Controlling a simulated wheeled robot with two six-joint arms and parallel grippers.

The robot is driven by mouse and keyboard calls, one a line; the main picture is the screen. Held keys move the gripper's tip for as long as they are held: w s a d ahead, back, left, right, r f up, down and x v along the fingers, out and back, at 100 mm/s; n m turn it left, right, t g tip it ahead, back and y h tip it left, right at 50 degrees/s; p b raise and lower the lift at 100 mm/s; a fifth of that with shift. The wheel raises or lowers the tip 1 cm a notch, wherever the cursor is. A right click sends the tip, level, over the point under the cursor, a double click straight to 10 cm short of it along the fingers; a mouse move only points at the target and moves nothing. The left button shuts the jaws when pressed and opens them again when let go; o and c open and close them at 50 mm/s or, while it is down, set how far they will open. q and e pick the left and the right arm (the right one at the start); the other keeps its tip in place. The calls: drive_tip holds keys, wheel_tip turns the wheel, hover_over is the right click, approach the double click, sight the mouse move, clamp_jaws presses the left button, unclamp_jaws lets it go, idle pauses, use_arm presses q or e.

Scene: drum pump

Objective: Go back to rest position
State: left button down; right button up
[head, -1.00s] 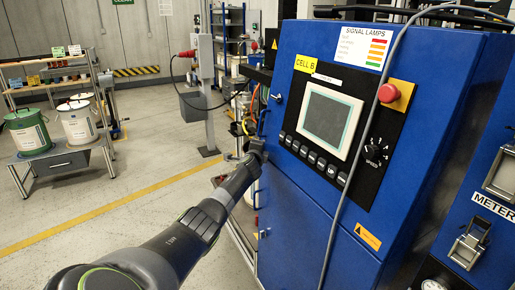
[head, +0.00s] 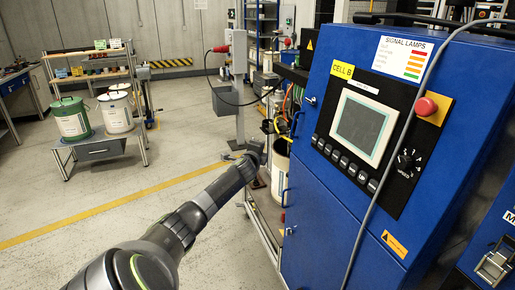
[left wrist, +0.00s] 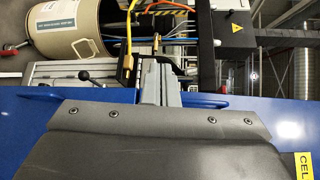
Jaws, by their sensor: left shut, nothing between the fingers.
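My left arm (head: 187,222) comes in from the bottom left of the head view and reaches out to the left side of the blue cabinet (head: 325,215). Its far end is small there, and the fingers cannot be made out clearly. In the left wrist view my left gripper (left wrist: 157,58) shows beyond its dark grey housing, with the fingers together and nothing held. Cables and a beige drum (left wrist: 68,28) show behind it. I cannot tell whether it touches anything. My right arm and gripper are in neither view.
The cabinet has a screen (head: 362,128), a red stop button (head: 426,106) and a hanging grey cable. A green-lidded drum (head: 70,120) and a white drum (head: 116,112) stand on a bench at left. Open floor with a yellow line (head: 100,209) lies between.

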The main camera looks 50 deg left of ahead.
use_arm(q)
drive_tip(key=shift+s+a+f, duration=0.1)
drive_tip(key=shift+s+a, duration=0.1)
drive_tip(key=shift+s, duration=0.25)
